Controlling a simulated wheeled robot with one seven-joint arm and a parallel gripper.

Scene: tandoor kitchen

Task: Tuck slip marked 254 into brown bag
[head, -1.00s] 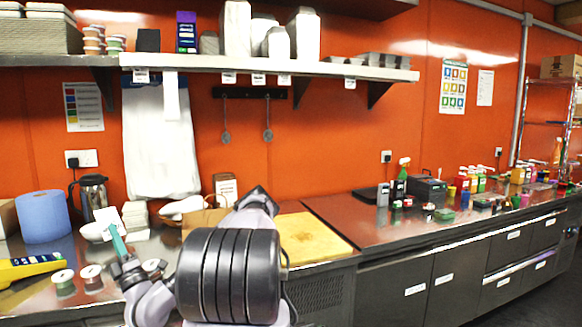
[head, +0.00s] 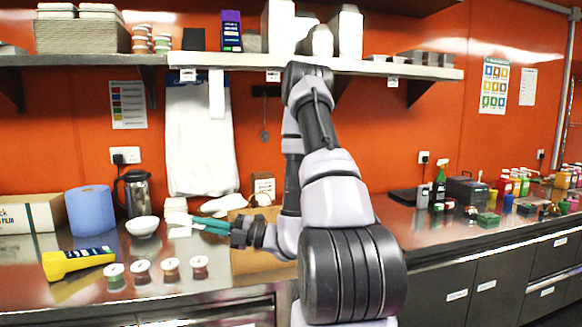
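My gripper (head: 196,223), with teal fingers, reaches left over the counter in the head view. A small white slip (head: 180,231) shows at its fingertips and appears pinched there; its number cannot be read. A brown paper item (head: 240,213), which looks like the brown bag, is on the counter just behind my gripper and is partly hidden by my arm. Its opening cannot be made out.
A white bowl (head: 142,226), a steel jug (head: 136,191) and a blue roll (head: 91,209) stand to the left. A white stack (head: 175,206) is close behind the fingertips.

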